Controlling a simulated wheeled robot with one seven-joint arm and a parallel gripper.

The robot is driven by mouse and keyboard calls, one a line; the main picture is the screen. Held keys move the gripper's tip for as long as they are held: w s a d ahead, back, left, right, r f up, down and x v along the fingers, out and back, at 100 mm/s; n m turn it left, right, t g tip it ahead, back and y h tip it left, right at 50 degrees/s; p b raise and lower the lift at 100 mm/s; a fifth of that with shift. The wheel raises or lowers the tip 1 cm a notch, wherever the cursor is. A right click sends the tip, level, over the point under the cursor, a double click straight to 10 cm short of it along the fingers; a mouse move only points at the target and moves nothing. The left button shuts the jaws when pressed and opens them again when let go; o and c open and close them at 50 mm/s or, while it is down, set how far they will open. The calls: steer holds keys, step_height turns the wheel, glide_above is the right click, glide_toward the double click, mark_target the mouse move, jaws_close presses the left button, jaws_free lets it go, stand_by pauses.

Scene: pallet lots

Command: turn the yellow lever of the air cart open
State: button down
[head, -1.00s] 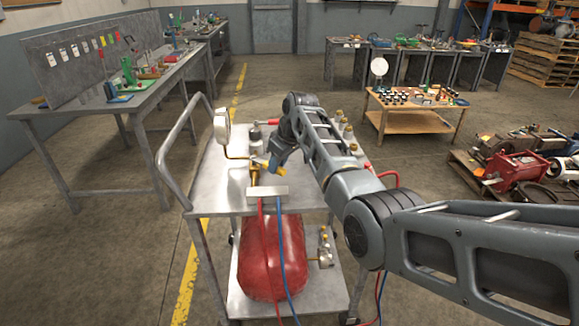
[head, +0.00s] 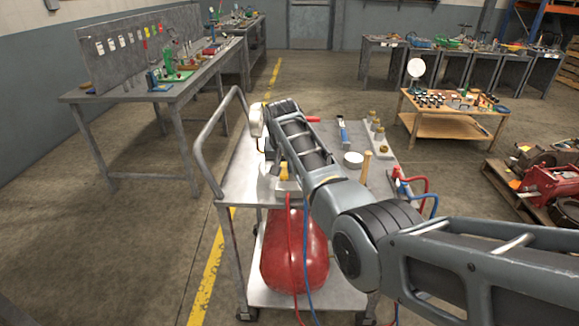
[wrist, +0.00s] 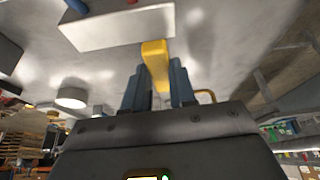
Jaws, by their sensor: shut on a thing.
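The air cart (head: 262,152) is a grey metal cart with a red tank (head: 293,255) on its lower shelf. The yellow lever (wrist: 155,58) lies between my gripper's two fingers in the wrist view, beside a pale metal block (wrist: 118,26). My gripper (wrist: 158,84) is shut on the lever. In the head view a yellow piece (head: 283,173) shows by the block (head: 288,189), left of my forearm. My arm hides the fingers and much of the valve there. The gauge (head: 256,121) is partly hidden behind my wrist.
Red and blue hoses (head: 291,240) hang in front of the tank. Brass fittings (head: 377,126), a white roll (head: 353,159) and a wooden-handled tool (head: 366,165) stand on the cart top. A workbench (head: 165,90) is at the left. Floor is open behind the cart.

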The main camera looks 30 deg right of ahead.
steer(key=shift+w+a+m, duration=0.15)
steer(key=shift+a+m, duration=0.1)
steer(key=shift+m, duration=0.05)
stand_by(0.4)
steer(key=c, duration=0.9)
jaws_free()
steer(key=shift+v, duration=3.9)
